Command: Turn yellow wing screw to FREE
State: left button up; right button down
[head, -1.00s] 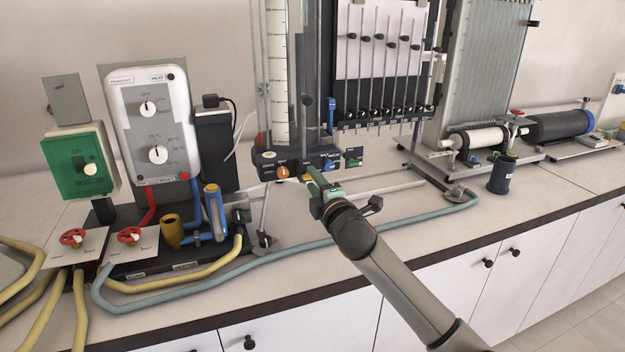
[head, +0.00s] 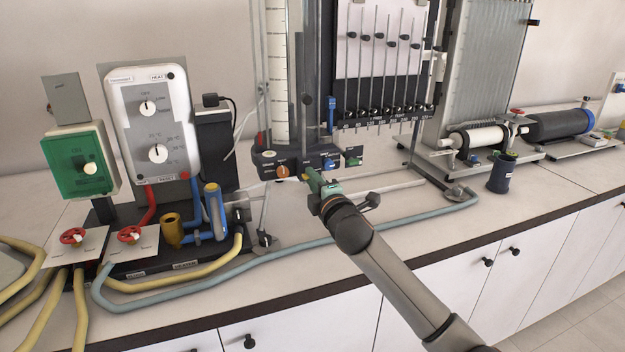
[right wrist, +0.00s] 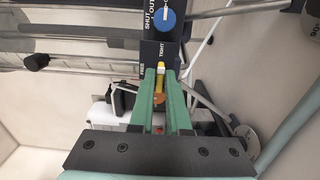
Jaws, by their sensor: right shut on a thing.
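The yellow wing screw (right wrist: 161,67) shows in the right wrist view between the green fingers of my right gripper (right wrist: 159,76). The gripper is shut on it. FREE and TIGHT labels stand on the dark panel (right wrist: 160,50) on either side of the screw; the wing lies roughly along the fingers. In the head view my right gripper (head: 310,177) reaches the lower front of the manometer board, and the fingers mostly hide the screw. My left gripper is not in view.
An orange knob (head: 282,171) sits left of the gripper, and a blue knob (head: 329,164) and a green one (head: 353,161) sit close right.

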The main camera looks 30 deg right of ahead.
dwell(0.4)
jog(key=n+p, duration=0.7)
jog(key=n, duration=1)
jog(key=shift+n+p, duration=0.4)
dwell(0.5)
jog(key=c, duration=1)
grip_release()
jog(key=shift+o, duration=0.2)
